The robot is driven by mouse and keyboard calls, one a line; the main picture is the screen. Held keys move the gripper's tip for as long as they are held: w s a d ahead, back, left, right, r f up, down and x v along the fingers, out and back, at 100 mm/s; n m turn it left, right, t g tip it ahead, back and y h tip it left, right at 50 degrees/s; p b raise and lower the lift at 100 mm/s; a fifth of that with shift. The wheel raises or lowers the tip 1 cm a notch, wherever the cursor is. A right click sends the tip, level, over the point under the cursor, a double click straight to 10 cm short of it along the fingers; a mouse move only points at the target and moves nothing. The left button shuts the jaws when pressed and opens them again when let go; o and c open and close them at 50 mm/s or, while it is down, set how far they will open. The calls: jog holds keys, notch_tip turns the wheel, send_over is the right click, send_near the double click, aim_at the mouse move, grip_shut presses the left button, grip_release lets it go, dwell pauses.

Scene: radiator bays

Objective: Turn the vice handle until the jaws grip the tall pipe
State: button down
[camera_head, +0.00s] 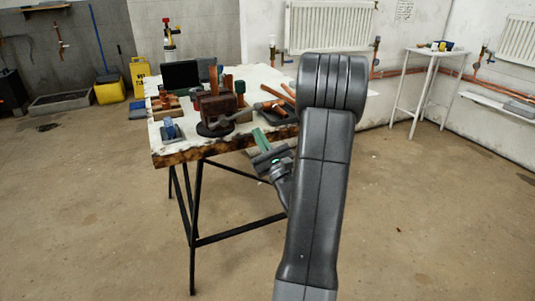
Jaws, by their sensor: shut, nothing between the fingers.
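A dark reddish-brown vice (214,108) on a round dark base stands near the front edge of the workbench (180,150). An upright copper-coloured pipe (213,79) rises at the vice; whether the jaws touch it is too small to tell. A thin grey bar, perhaps the vice handle (242,116), sticks out on the right side of the vice. My gripper (261,136), with green fingers, is shut and empty. In the picture it is below and right of the vice, by the bench's front edge, apart from the handle. My arm hides the bench's right part.
A dark tray (276,113) with copper pieces lies right of the vice. A blue item (170,128) sits at the bench's front left, and a black case (180,75) stands behind. A small white table (435,53) stands at the right. The floor in front is clear.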

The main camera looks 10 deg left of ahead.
jog(key=shift+w+a+r, duration=0.1)
jog(key=shift+a+r, duration=0.15)
jog(key=shift+r, duration=0.4)
jog(key=shift+a+r, duration=0.2)
jog(key=shift+r, duration=0.5)
jog(key=shift+w+a+r, duration=0.1)
jog(key=shift+a+r, duration=0.15)
jog(key=shift+r, duration=0.4)
notch_tip(320, 180, up, 3)
jog(key=n+g+y, duration=0.1)
jog(key=n+g, duration=0.1)
jog(key=n, duration=0.1)
jog(key=n+g+y, duration=0.1)
jog(key=n+g, duration=0.1)
jog(key=n, duration=0.1)
jog(key=shift+n, duration=0.3)
jog(key=shift+f+b, duration=0.1)
jog(key=shift+b, duration=0.2)
jog(key=shift+d+f+b, duration=0.2)
jog(key=shift+f+b, duration=0.15)
jog(key=shift+f, duration=0.05)
jog(key=b, duration=0.1)
send_near(251, 111)
jog(key=d+f, duration=0.1)
jog(key=f, duration=0.1)
jog(key=s+d+f, duration=0.1)
jog(key=d+f, duration=0.1)
jog(key=shift+d, duration=0.15)
